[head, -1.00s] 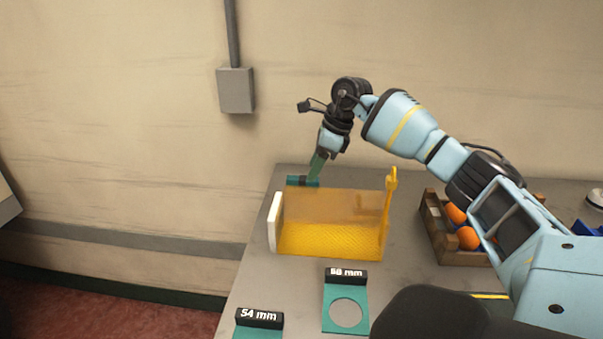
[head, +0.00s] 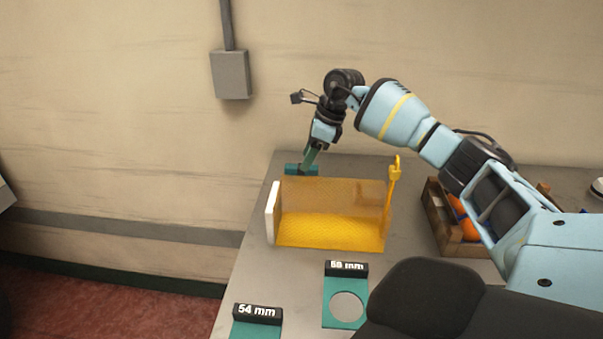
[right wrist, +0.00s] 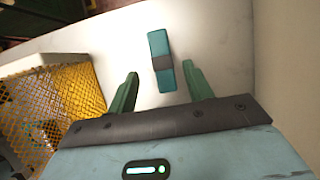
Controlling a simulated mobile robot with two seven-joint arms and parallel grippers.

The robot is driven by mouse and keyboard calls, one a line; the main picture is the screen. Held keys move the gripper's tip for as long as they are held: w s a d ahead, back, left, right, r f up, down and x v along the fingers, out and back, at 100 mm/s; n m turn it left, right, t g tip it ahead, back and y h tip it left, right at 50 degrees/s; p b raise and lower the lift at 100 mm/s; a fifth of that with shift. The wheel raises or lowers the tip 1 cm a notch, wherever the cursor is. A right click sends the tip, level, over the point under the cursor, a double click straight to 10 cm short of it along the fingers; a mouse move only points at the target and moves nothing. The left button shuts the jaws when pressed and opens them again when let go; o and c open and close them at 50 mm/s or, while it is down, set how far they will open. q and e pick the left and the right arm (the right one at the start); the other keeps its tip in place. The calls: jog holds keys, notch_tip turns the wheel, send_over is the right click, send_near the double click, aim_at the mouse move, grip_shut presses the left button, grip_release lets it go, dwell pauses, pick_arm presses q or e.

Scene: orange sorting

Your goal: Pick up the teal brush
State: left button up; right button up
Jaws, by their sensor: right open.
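The teal brush (head: 293,169) lies on the far left of the grey table, behind the yellow mesh bin. It is a teal bar with a dark grey band around its middle. It also shows in the right wrist view (right wrist: 158,45), lying lengthwise between and beyond the fingertips. My right gripper (head: 309,164) points down at the brush, and its fingers partly hide the brush in the head view. In the right wrist view my right gripper (right wrist: 160,73) is open, with one green finger on each side of the brush's near end. My left gripper is not in view.
The yellow mesh bin (head: 330,240) with a white end plate (head: 272,212) stands just in front of the brush. A wooden crate with oranges (head: 440,222) is at the right. Teal gauge plates marked 54 mm (head: 257,314) and 58 mm (head: 346,269) lie in front. The wall is behind.

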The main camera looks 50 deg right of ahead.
aim_at(301, 173)
jog(key=x, duration=0.5)
jog(key=shift+w+d, duration=0.15)
jog(key=shift+c, duration=0.4)
jog(key=c, duration=1)
